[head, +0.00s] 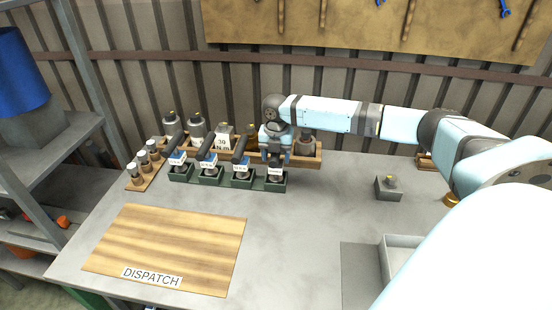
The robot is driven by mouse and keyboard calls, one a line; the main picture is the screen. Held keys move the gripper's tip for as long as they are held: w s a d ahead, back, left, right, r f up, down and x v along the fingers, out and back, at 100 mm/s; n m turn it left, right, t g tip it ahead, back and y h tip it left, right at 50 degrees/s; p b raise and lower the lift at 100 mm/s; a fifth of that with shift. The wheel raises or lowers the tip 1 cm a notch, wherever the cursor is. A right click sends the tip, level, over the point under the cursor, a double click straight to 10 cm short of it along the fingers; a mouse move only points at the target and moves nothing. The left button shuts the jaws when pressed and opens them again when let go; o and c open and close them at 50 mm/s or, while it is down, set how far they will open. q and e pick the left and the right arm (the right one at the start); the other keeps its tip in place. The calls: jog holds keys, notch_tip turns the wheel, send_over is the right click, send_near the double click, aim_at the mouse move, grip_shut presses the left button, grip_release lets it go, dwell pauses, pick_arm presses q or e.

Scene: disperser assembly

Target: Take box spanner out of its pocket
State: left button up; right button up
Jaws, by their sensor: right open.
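A row of dark green pockets with white labels stands at the back of the grey table. Dark-handled tools stand in the left ones, tilted. My right gripper (276,160) points down over the rightmost green pocket (268,184), its fingers open around or just above what stands there. A grey rounded part (275,179) shows in that pocket below the label. I cannot tell for sure which piece is the box spanner, as the labels are too small to read and the gripper covers the pocket's upper part. My left gripper is out of view.
Behind the pockets are grey canisters (197,128), a block marked 30 (222,141) and a wooden rack (306,158). A small rack of bottles (144,171) stands left. The wooden DISPATCH board (170,250) is empty. A grey block (388,190) stands right. The middle table is clear.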

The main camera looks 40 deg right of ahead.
jog(key=shift+f, duration=0.25)
grip_shut()
jog(key=shift+r, duration=0.1)
